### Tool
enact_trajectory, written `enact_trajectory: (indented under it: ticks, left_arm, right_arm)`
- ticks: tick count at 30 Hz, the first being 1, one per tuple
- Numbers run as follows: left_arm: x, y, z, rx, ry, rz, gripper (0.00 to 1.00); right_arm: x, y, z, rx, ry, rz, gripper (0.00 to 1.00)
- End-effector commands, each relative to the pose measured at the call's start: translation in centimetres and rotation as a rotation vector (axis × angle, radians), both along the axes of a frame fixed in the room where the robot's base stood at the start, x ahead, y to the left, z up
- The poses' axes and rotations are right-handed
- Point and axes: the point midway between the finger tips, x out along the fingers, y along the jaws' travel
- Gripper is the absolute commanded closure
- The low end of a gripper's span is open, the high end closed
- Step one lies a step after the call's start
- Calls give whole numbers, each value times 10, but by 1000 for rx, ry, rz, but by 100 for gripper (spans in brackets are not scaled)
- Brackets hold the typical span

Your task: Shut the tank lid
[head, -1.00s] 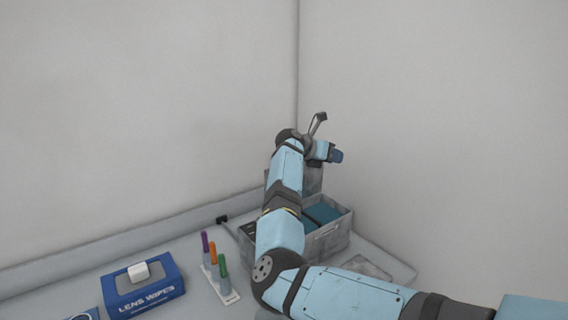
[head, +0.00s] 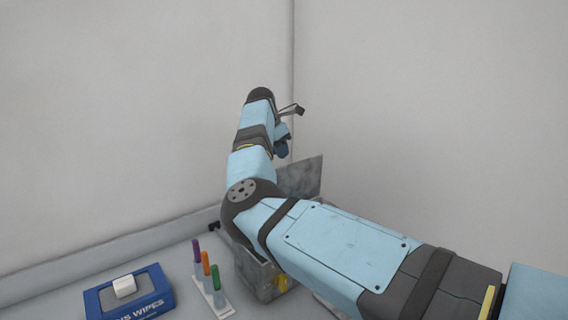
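The grey tank (head: 262,276) stands on the bench near the corner, mostly hidden behind my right arm. A flat grey panel (head: 304,178), which looks like its lid, stands raised behind the arm; its join to the tank is hidden. My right gripper (head: 290,128) is in the air above and beyond the tank, in front of the wall. It appears clear of the panel, and nothing shows in it. One slim finger with a dark tip shows, but its opening is unclear. My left gripper is out of view.
A blue lens wipes box (head: 140,306) and a white rack (head: 222,304) with purple, orange and green capped tubes stand left of the tank. Walls close off the back and right. My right arm crosses the lower right.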

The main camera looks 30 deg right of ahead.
Motion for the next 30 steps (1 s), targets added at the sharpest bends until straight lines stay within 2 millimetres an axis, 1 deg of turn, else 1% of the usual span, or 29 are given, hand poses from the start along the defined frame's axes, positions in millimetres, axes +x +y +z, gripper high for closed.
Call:
enact_trajectory:
  ticks: [1,3,9,14,21,22,23,24,25,30]
  left_arm:
    - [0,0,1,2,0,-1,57]
    - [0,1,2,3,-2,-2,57]
    - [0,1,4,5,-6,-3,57]
    - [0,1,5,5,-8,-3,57]
    - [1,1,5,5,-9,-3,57]
    - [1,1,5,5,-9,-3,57]
    - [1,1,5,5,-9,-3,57]
    - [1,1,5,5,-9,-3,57]
    - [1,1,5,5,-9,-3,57]
    - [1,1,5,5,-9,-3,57]
  right_arm:
    - [0,-5,-9,-1,2,-1,75]
    - [1,-9,-22,-1,3,0,75]
    - [3,-19,-45,-2,2,0,75]
    - [4,-21,-51,-3,0,1,75]
    - [4,-22,-52,-2,-1,1,75]
    - [4,-22,-52,-2,0,1,79]
    - [4,-22,-52,-2,0,1,86]
    - [4,-22,-52,-2,0,1,95]
    - [4,-22,-52,-2,0,1,100]
    - [4,-22,-52,-2,0,1,100]
